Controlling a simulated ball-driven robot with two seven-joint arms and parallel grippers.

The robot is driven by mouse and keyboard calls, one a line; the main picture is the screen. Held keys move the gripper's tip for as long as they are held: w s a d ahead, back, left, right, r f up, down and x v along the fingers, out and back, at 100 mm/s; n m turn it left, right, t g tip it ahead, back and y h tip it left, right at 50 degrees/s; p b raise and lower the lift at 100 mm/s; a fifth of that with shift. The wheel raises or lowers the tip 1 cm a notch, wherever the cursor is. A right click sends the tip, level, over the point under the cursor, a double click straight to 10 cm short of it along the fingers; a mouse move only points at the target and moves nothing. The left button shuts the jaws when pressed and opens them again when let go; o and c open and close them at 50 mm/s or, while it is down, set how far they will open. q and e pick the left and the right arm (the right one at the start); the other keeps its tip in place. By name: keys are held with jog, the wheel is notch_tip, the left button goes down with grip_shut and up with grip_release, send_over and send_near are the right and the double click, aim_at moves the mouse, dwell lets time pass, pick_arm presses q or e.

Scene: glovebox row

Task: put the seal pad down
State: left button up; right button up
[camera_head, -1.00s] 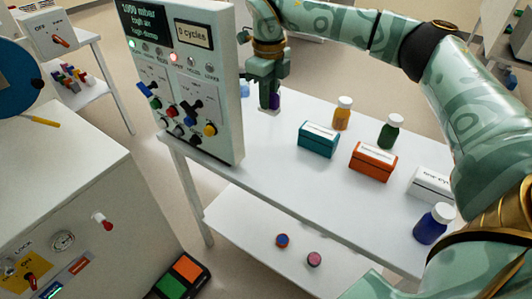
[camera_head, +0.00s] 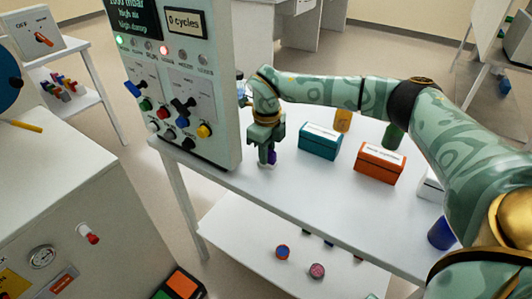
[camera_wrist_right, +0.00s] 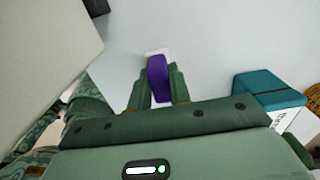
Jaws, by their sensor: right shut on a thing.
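The seal pad, a small purple piece (camera_head: 271,157) with a white end, is between the fingers of my right gripper (camera_head: 266,153). Its white end is low at the white table top (camera_head: 237,187), near the front edge and beside the control panel. I cannot tell whether it touches the table. In the right wrist view, the purple seal pad (camera_wrist_right: 157,76) sits between both fingers of the right gripper (camera_wrist_right: 160,88), with its white end beyond the fingertips. My left gripper is not in view.
The grey control panel (camera_head: 215,100) stands close to the left of the gripper. A teal box (camera_head: 319,146) and an orange box (camera_head: 378,168) stand to the right, with bottles behind. Bare table lies in front of the boxes. A lower shelf (camera_head: 245,235) holds small round pieces.

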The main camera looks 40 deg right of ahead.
jog(key=shift+r, duration=0.1)
jog(key=o, duration=0.9)
notch_tip(320, 180, up, 12)
jog(key=p, duration=0.4)
jog(key=shift+r, duration=0.1)
